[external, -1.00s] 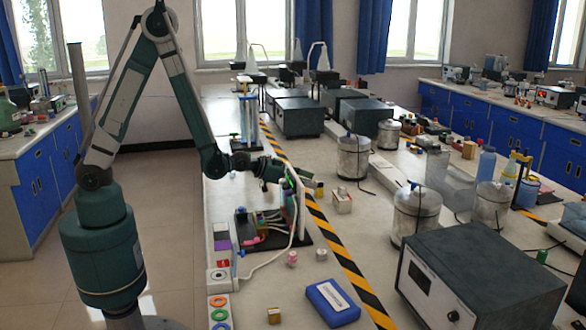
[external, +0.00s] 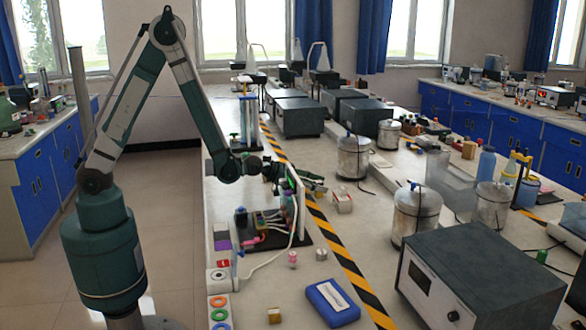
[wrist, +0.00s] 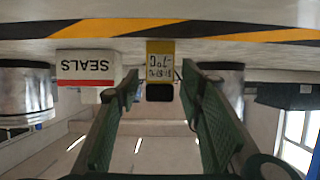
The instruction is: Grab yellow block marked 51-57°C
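A small yellow block (wrist: 160,48) with a white label and dark print shows upside down in the wrist view, at the centre top. The print is hard to read. A dark square shows just below it in the picture. My gripper (wrist: 161,76) is open, with one green finger on each side of the block's line and gaps showing to both sides. No contact is visible. In the external view my gripper (external: 312,184) is low over the bench, beside the white upright panel, and largely covers the block there.
A white panel with wired parts (external: 299,210) stands close to my gripper. Metal canisters (external: 353,157) stand farther right. Black-and-yellow tape (external: 330,238) runs along the bench.

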